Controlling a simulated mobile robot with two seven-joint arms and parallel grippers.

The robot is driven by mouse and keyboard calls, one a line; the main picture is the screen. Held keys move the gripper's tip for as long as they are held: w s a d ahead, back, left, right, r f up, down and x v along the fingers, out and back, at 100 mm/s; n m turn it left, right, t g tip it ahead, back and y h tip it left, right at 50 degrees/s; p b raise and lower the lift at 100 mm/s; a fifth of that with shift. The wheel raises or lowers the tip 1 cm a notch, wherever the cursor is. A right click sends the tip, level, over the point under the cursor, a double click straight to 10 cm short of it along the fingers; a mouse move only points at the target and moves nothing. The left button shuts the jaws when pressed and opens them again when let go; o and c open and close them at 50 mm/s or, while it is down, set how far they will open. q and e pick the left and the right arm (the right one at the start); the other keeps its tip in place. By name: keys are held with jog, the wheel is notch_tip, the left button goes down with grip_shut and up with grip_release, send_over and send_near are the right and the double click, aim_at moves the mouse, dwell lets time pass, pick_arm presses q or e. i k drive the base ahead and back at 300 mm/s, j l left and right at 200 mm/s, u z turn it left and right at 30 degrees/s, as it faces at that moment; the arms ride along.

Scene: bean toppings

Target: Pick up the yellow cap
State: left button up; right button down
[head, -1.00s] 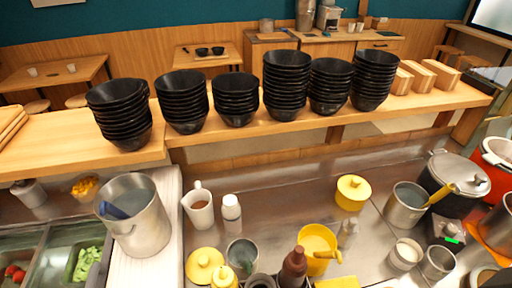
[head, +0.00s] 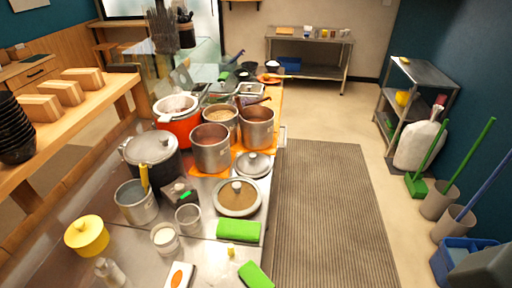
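A small yellow thing (head: 231,250), which may be the yellow cap, is on the steel counter (head: 215,262) near the front, between two green cloths. It is too small to tell its exact shape. A yellow round container with a knobbed yellow lid (head: 87,235) stands at the counter's left. Neither of my grippers shows in the head view.
Steel pots (head: 211,147), a black pot (head: 152,150), lids and an orange-red cooker (head: 177,112) crowd the counter. Green cloths (head: 238,231) lie by its right edge. A striped mat (head: 325,205) covers clear floor on the right. Brooms and a blue bucket (head: 455,260) stand farther right.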

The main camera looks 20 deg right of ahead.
aim_at(231, 251)
jog(key=l+z, duration=0.1)
jog(key=i+l+u, duration=0.25)
jog(key=l, duration=0.2)
jog(key=l+u, duration=0.1)
jog(key=u, duration=2.4)
jog(key=k+l+z, duration=0.1)
jog(key=l+z, duration=0.15)
jog(key=z, duration=0.2)
jog(key=k+l+z, duration=0.1)
jog(key=l+z, duration=0.55)
jog(key=z, duration=0.2)
jog(key=l+z, duration=0.65)
jog(key=z, duration=0.2)
jog(key=i+j, duration=0.05)
